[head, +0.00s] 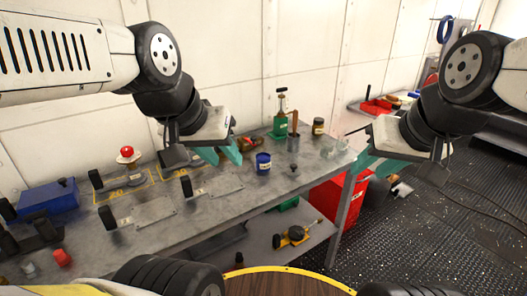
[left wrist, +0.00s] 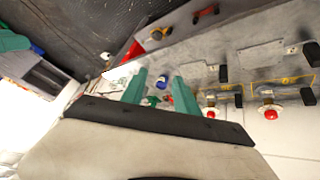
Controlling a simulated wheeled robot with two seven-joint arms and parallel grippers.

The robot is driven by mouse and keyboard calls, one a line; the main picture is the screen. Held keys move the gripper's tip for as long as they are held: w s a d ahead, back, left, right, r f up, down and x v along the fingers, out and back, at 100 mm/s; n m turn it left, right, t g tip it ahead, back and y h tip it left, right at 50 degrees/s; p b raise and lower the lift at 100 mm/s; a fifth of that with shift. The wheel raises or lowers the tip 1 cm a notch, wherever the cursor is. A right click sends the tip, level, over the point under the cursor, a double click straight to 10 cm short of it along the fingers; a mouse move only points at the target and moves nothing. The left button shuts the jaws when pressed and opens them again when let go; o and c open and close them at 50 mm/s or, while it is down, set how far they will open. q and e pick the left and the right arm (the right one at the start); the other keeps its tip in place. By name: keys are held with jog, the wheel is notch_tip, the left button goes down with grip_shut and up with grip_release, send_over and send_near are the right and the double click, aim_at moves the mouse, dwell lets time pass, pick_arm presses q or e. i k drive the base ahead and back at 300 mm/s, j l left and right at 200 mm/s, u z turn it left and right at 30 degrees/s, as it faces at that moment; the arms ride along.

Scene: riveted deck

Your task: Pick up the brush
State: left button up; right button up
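A brown handle (head: 294,122), which looks like the brush, stands upright in a grey metal cup (head: 293,143) on the workbench; its lower end is hidden in the cup. My left gripper (head: 220,156) is open and empty above the bench, left of the cup. Its teal fingers (left wrist: 160,92) are spread apart in the left wrist view, with the blue jar (left wrist: 162,82) beyond them. I cannot pick out the brush in that view. My right gripper (head: 370,166) hangs off to the right of the cup, near the bench's right end; its finger opening is unclear.
A green bottle (head: 280,128) stands just behind-left of the cup, and an amber jar (head: 318,126) to its right. A blue jar (head: 263,163) stands in front.

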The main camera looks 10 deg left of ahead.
aim_at(295, 114)
jog(key=i+l+u, duration=0.1)
jog(key=i+l, duration=0.45)
jog(key=i+l+u, duration=0.15)
jog(key=i+l, duration=0.4)
jog(key=l, duration=0.2)
